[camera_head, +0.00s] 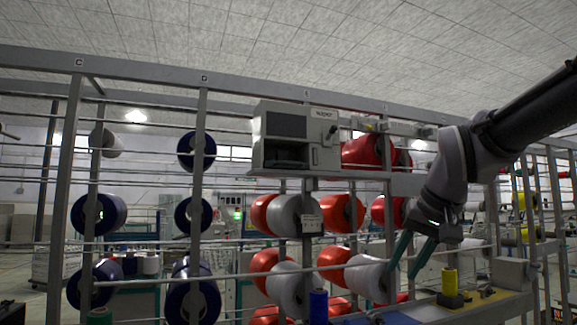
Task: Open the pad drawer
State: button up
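A grey cabinet (260,137) with a small label at its top right is mounted on the rack rail, left of my gripper. Its front has a dark upper panel (286,125) and a dark lower recess (286,157). I cannot tell for sure which part is the pad drawer, or whether it stands open. My gripper (404,275) points downward, its two teal fingers apart with nothing seen between them. It is right of and lower than the cabinet, in front of the spool rack and clear of the cabinet.
Red and white spools (294,215) fill the rack below the cabinet; dark blue spools (98,214) hang at the left. A bench (478,308) at lower right bears a yellow spool (449,282) and a grey box (513,271). Rack posts and thin rails cross the view.

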jog(key=w+a+r+y, duration=0.1)
jog(key=w+a+r, duration=0.1)
jog(key=w, duration=0.1)
jog(key=w+a+r+g+y, duration=0.1)
jog(key=w+a+r+y, duration=0.1)
jog(key=w+a, duration=0.1)
jog(key=w+a+r+y, duration=0.1)
jog(key=w+a+r, duration=0.1)
jog(key=w+r, duration=0.1)
jog(key=shift+w+a+y, duration=0.15)
jog(key=shift+w+y, duration=0.25)
jog(key=shift+w, duration=0.1)
jog(key=t+y, duration=0.3)
jog(key=y, duration=0.8)
send_near(293, 164)
jog(key=shift+h, duration=0.3)
jog(key=x, duration=1.1)
jog(key=shift+r, duration=0.25)
grip_shut()
jog(key=shift+s, duration=0.1)
